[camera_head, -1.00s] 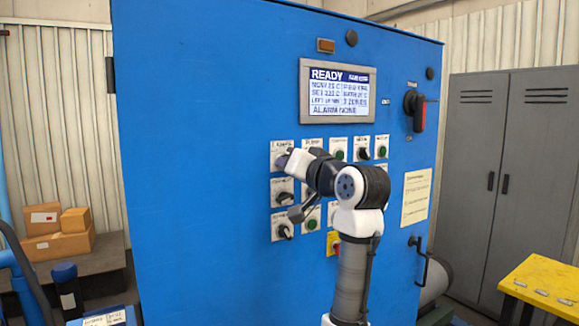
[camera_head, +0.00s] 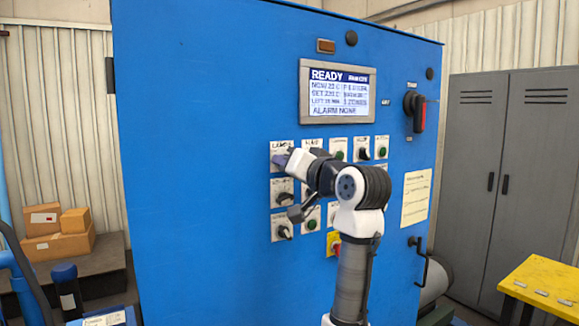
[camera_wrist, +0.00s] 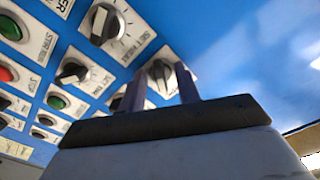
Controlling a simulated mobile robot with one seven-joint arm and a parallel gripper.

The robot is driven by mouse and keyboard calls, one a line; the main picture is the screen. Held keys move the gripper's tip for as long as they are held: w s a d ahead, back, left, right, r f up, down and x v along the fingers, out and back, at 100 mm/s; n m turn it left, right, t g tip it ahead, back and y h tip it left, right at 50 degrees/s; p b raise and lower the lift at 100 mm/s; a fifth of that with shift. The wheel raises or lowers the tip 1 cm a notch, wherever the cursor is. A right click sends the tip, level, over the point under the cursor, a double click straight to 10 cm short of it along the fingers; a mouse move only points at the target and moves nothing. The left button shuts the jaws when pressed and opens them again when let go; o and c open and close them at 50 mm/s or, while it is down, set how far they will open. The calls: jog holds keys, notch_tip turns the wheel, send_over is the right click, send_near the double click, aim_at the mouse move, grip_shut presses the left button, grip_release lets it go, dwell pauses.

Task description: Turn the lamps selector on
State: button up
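The lamps selector's white plate (camera_head: 275,147) is at the top left of the control grid in the head view. My gripper (camera_head: 281,159) is in front of it and hides most of its knob. In the wrist view, a dark selector knob (camera_wrist: 161,70) on a white plate shows between the tips of my gripper (camera_wrist: 161,72). The two purple fingers stand apart, one on each side of the knob, with a visible gap. Whether they touch it is not clear. The knob's label and exact setting cannot be read.
Other selectors (camera_head: 284,231) and green buttons (camera_head: 338,155) sit close around on the blue cabinet (camera_head: 200,160). A lit screen (camera_head: 338,90) reading READY is above. A yellow table (camera_head: 545,283) stands at lower right.

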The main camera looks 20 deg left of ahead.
jog(key=b+v, duration=0.5)
jog(key=v, duration=0.8)
jog(key=shift+s+d, duration=0.25)
jog(key=shift+d, duration=0.05)
